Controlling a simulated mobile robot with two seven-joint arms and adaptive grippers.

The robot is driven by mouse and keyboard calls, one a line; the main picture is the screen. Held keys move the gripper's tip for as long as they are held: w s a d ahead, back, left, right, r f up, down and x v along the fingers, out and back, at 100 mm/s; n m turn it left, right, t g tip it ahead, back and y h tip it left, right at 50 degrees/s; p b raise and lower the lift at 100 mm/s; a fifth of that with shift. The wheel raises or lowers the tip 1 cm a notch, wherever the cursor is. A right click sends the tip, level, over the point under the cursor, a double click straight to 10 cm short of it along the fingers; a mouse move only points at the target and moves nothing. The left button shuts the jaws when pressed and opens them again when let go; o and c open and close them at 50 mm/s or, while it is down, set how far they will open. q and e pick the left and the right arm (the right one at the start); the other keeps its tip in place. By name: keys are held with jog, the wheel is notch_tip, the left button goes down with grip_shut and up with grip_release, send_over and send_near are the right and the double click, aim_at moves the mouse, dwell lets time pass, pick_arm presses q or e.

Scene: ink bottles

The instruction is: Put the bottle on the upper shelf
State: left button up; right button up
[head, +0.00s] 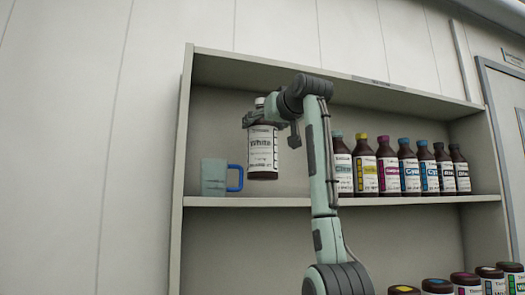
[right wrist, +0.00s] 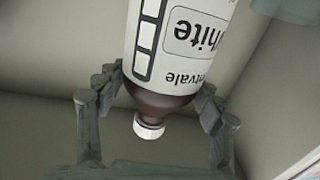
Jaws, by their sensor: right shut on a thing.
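A dark brown bottle with a white label reading "White" (head: 262,155) and a white cap hangs upright in my right gripper (head: 262,115). It also shows in the right wrist view (right wrist: 180,45), with its cap toward the camera and the fingers on both sides of its shoulder. The right gripper is shut on it. The bottle is in front of the upper shelf (head: 270,201), between the mug and the row of bottles, with its base a little above the shelf's level. My left gripper is not in view.
A pale mug with a blue handle (head: 214,178) stands on the shelf to the left. A row of several ink bottles (head: 389,168) stands to the right, partly behind my arm. More bottles (head: 466,280) stand below at the right. The cabinet's top board (head: 350,85) is overhead.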

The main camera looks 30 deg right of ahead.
aim_at(263, 139)
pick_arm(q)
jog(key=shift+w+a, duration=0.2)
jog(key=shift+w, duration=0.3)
pick_arm(e)
notch_tip(263, 139, down, 4)
jog(key=shift+s+f, duration=0.1)
jog(key=shift+f, duration=0.1)
jog(key=o, duration=1.7)
jog(key=shift+f, duration=0.15)
jog(key=shift+o, duration=0.9)
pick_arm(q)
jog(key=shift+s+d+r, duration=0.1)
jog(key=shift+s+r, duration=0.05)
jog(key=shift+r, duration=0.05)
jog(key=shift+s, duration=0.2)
